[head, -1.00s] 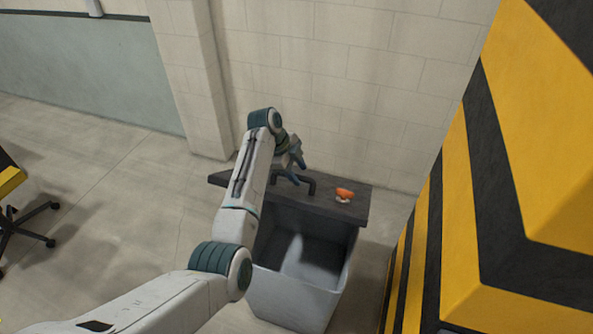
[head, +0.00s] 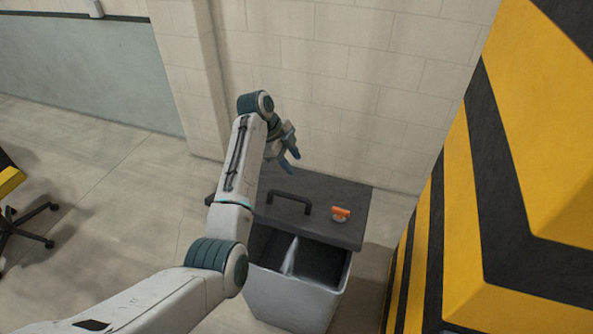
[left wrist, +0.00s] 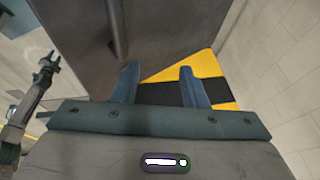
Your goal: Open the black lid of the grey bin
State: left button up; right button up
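The grey bin (head: 292,300) stands on the floor by the wall. Its black lid (head: 328,195) covers the back part, and the front of the inside shows a pale divider. The lid's black handle (head: 288,198) stands on its top face. My left gripper (head: 290,161) is open and empty, above and behind the handle, apart from it. In the left wrist view the lid (left wrist: 80,45) and handle (left wrist: 117,30) lie beyond the open fingers (left wrist: 157,72).
A small orange and white object (head: 341,213) rests on the lid's right part. A large yellow-and-black striped block (head: 500,200) stands close on the right. The pale block wall (head: 340,100) is behind the bin. A chair base (head: 30,225) is at far left; the floor between is clear.

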pick_arm(q)
jog(key=b+v, duration=0.2)
jog(key=v, duration=0.4)
jog(key=shift+r, duration=0.3)
jog(key=shift+s+a+f, duration=0.1)
jog(key=shift+a+f, duration=0.05)
jog(key=shift+a, duration=0.05)
